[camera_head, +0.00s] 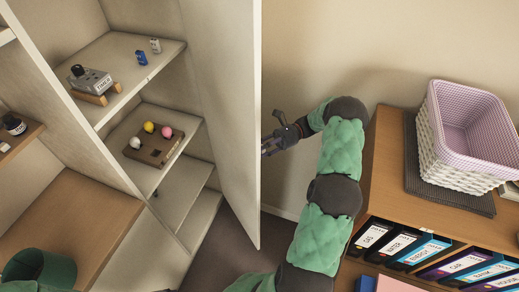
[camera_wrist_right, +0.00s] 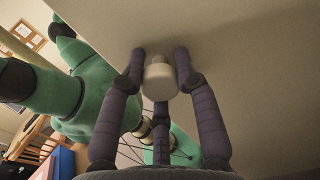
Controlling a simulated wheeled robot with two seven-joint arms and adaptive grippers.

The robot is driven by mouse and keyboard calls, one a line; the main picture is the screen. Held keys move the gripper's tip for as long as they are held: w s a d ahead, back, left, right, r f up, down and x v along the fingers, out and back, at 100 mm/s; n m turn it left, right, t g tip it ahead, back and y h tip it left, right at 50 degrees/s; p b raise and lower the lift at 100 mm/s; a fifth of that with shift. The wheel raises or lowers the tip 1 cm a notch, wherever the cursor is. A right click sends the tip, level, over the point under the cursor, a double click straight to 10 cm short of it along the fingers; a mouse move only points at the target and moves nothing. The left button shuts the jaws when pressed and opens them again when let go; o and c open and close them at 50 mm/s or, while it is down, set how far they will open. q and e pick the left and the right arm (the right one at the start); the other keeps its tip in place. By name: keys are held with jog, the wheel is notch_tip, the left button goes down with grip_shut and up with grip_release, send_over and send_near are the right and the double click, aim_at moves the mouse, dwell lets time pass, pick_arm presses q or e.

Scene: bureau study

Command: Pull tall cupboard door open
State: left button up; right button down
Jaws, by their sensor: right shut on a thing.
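The tall cupboard's door (camera_head: 222,90) stands well open, swung out from the shelves, with its free edge toward the right of the head view. Its pale outer face fills the top of the right wrist view. A round white knob (camera_wrist_right: 159,80) sticks out from that face. My right gripper (camera_head: 270,144) is at the door's outer side. In the wrist view its dark fingers (camera_wrist_right: 160,62) are closed around the knob, one on each side, with a third finger below. The knob is hidden in the head view. My left gripper is not in view.
Open cupboard shelves hold a grey device (camera_head: 91,80), small blue items (camera_head: 141,57) and a wooden board (camera_head: 155,145) with coloured balls. At right, a low wooden unit (camera_head: 385,150) carries a lined basket (camera_head: 445,150) and binders (camera_head: 400,247). Some floor shows below the door.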

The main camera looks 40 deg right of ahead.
jog(key=shift+s+a+f, duration=0.1)
jog(key=shift+f, duration=0.25)
jog(key=c, duration=0.9)
grip_release()
jog(key=shift+r, duration=0.1)
jog(key=shift+r, duration=0.2)
notch_tip(320, 180, up, 10)
jog(key=shift+f, duration=0.15)
